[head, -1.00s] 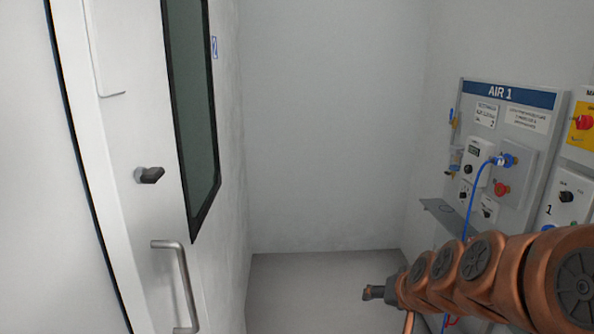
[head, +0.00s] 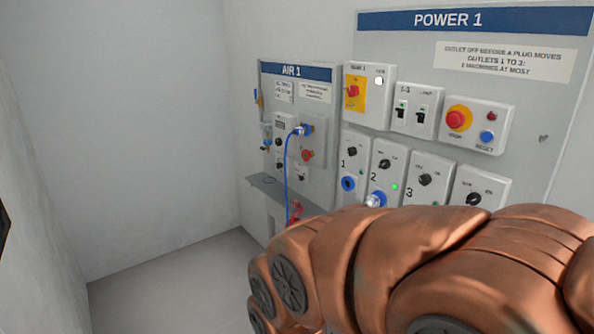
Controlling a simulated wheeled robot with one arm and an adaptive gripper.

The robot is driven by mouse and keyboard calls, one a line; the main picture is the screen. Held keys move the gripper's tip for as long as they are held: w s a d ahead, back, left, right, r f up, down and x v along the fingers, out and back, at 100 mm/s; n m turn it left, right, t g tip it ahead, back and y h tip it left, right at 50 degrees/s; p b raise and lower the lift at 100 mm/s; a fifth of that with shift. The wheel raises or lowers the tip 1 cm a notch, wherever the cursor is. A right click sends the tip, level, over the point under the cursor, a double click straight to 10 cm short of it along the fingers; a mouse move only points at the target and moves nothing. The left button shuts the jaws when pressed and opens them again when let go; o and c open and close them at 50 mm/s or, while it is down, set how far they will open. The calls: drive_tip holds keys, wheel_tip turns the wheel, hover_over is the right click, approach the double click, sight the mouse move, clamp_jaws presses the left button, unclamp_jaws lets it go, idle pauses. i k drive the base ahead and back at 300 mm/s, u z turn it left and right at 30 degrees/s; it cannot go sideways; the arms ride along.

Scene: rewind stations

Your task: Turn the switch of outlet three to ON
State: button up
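Outlet three (head: 429,168) is a pale box marked 3 on the POWER 1 panel. Its black rotary switch (head: 425,180) shows, but its pointer is too small to read as ON or OFF. The lower part of the box, where a socket would be, is hidden behind my copper-coloured arm. My arm fills the lower right, in front of and below the outlet row. My gripper does not show in this view.
Outlet one (head: 353,152) and outlet two (head: 386,153) are left of outlet three. Outlet two has a blue plug (head: 377,200) and a lit green lamp. A red-yellow stop button (head: 458,119) is above. The AIR 1 panel (head: 292,71) and clear floor (head: 180,275) are left.

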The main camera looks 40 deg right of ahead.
sight(425, 179)
drive_tip(key=z, duration=1.9)
